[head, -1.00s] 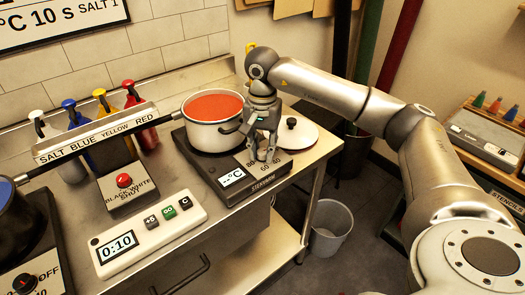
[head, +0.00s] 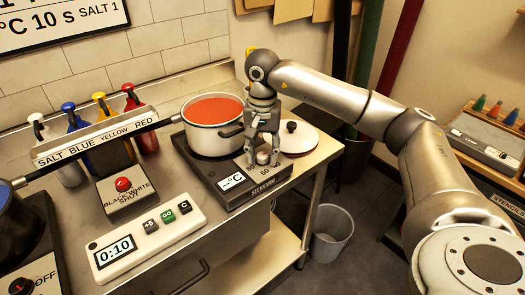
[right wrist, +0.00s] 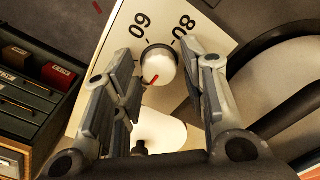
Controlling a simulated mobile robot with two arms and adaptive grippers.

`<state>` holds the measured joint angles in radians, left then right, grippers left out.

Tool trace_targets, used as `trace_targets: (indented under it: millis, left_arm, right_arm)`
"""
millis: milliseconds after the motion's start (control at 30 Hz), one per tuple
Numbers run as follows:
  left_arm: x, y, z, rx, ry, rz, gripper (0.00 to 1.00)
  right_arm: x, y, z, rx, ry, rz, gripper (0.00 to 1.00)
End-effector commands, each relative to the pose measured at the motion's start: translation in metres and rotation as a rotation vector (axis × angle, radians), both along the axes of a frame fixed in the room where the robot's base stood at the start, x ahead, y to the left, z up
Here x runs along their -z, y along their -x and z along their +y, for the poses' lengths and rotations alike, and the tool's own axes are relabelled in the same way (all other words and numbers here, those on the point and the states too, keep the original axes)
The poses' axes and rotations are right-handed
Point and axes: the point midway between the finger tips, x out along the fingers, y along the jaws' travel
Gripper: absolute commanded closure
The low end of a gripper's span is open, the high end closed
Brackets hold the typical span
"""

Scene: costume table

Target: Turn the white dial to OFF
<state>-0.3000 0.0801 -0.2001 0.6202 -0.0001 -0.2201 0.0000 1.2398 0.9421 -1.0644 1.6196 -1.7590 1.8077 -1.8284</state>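The white dial (head: 263,158) is on the front right of the hot plate (head: 226,203), whose display reads "--°C". In the right wrist view the dial (right wrist: 162,68) is a round white knob with a red mark, near printed numbers that appear upside down. My right gripper (head: 262,152) points down over the dial and partly hides it and its labels in the head view. In the right wrist view its fingers (right wrist: 157,60) are apart, one on each side of the dial; contact cannot be made out. My left gripper is not in view.
A pot of red liquid (head: 213,107) stands on the hot plate, its handle beside my gripper. A lid (head: 298,138) lies to the right. A timer (head: 145,240) and a red button box (head: 125,194) are left. A bin (head: 332,229) stands on the floor.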

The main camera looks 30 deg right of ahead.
Motion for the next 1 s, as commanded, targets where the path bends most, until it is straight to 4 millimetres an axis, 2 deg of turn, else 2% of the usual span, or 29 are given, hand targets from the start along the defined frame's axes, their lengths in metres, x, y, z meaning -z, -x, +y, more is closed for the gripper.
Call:
trace_targets:
  millis: [333, 467, 567, 867, 1000]
  left_arm:
    - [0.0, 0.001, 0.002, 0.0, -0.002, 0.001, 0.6]
    - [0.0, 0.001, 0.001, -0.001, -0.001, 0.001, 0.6]
    - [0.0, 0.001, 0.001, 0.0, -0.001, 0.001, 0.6]
    - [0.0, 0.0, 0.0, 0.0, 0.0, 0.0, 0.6]
    - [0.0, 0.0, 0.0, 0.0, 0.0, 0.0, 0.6]
  right_arm:
    - [0.001, 0.001, 0.0, 0.0, 0.0, 0.003, 0.51]
    - [-0.009, 0.0, 0.001, 0.0, -0.001, 0.001, 0.51]
    - [-0.026, 0.0, 0.001, 0.0, -0.002, -0.001, 0.51]
    - [-0.095, 0.0, 0.001, 0.0, -0.002, -0.001, 0.51]
    - [-0.109, 0.0, 0.0, 0.0, 0.001, 0.001, 0.51]
